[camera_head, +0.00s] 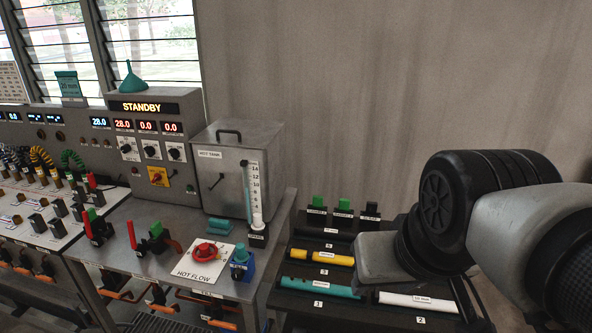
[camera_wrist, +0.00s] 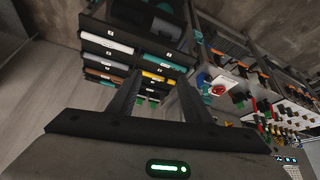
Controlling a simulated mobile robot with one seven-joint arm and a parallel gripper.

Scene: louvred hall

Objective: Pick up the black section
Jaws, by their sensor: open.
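I cannot pick out the black section with certainty, since the rack (camera_head: 276,291) that holds the coloured sections is itself dark. In the head view a yellow section (camera_head: 338,259), a teal section (camera_head: 318,287) and a white section (camera_head: 420,302) lie in its rows. My arm hides part of the rack's right side. The wrist view shows the rack from above, with a white section (camera_wrist: 108,43) and a yellow section (camera_wrist: 152,75). My gripper (camera_wrist: 158,82) is open, with nothing seen between its fingers, and its fingers point toward the rack. Its fingers are not clear in the head view.
Open floor (camera_wrist: 50,85) shows left of the rack in the wrist view.

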